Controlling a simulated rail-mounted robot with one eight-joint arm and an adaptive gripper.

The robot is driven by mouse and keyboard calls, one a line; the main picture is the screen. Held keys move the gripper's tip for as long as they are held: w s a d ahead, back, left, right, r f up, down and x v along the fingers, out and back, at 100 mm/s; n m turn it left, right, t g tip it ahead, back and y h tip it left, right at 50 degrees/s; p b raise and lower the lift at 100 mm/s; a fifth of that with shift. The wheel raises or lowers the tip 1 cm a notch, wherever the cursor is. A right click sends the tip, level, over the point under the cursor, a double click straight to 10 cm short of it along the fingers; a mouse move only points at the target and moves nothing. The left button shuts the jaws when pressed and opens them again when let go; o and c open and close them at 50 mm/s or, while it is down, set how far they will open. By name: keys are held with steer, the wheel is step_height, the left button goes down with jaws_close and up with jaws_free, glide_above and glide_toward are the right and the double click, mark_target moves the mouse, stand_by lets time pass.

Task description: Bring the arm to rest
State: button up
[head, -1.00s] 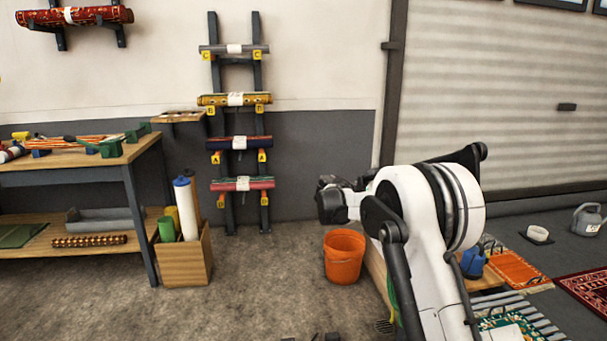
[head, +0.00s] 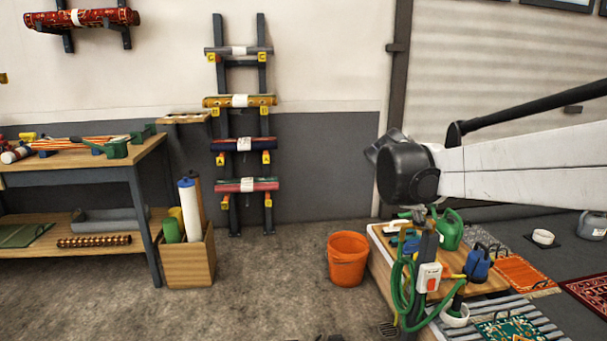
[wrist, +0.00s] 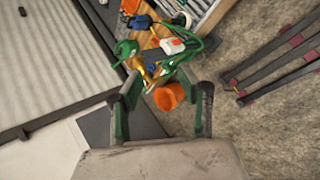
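My gripper (wrist: 169,88) shows in the wrist view with its two green-and-grey fingers well apart and nothing between them. It hangs high over the floor, and the orange bucket shows far below between the fingers. In the head view my white arm comes in from the right edge, roughly level, and ends in a dark joint above the wooden bench. I cannot make out the gripper's fingers in the head view.
A rack (head: 231,122) of rolled rugs stands against the wall. The floor at front left is clear.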

steer(key=s+a+f+m+t+y, duration=0.1)
steer(key=s+a+f+m+y, duration=0.15)
steer(key=s, duration=0.75)
steer(key=s+a+f+m+y, duration=0.2)
steer(key=s+a+f+m, duration=0.2)
steer(key=s, duration=0.6)
steer(key=s+a+f+m+t+y, duration=0.1)
steer(key=s+a+f+m+y, duration=0.25)
steer(key=s, duration=0.65)
step_height(320, 180, up, 13)
steer(key=p, duration=1.2)
steer(key=shift+d+h, duration=0.3)
steer(key=shift+h, duration=0.1)
steer(key=shift+w+r, duration=0.1)
